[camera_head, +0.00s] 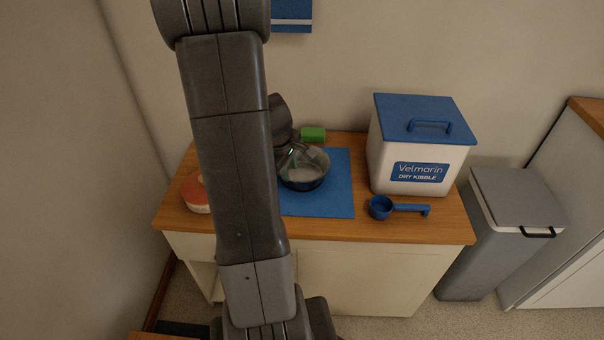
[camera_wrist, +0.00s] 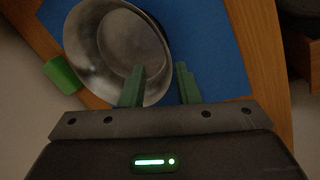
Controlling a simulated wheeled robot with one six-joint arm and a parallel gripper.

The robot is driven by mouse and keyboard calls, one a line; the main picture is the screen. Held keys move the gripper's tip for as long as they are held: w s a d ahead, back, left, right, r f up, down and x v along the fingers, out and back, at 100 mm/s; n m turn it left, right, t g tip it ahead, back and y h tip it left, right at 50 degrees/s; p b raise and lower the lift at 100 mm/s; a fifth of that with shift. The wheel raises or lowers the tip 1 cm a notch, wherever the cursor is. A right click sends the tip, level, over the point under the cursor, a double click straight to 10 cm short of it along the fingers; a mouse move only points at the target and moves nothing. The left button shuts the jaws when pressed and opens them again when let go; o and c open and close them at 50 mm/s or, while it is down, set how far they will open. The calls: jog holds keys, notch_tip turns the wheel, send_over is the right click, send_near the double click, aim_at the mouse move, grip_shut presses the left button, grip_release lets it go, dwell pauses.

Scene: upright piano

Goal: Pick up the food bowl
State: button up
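The food bowl (camera_head: 306,182) is a steel bowl with a dark outside, upright on the blue mat (camera_head: 330,203). In the wrist view the bowl (camera_wrist: 112,45) fills the upper left, with its inside showing. My gripper (camera_head: 297,156) is over the bowl in the head view, its wrist partly hidden behind my arm. In the wrist view my gripper (camera_wrist: 160,67) is open, its green fingers apart. One finger overlaps the bowl's inside and the other is over the mat outside, with the rim between them. I cannot tell whether either finger touches the bowl.
A white kibble bin (camera_head: 412,150) with a blue lid and a blue scoop (camera_head: 382,207) are right of the mat. A green block (camera_head: 313,134) lies behind the bowl. A reddish round object (camera_head: 195,194) is at the counter's left. A grey trash bin (camera_head: 505,235) stands right of the counter.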

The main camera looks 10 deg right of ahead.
aim_at(292, 182)
jog(key=x, duration=0.2)
jog(key=b+x, duration=0.1)
jog(key=x, duration=0.3)
jog(key=shift+s+a+f+b, duration=0.15)
jog(key=shift+s+f+b, duration=0.05)
jog(key=shift+f+b, duration=0.25)
grip_shut()
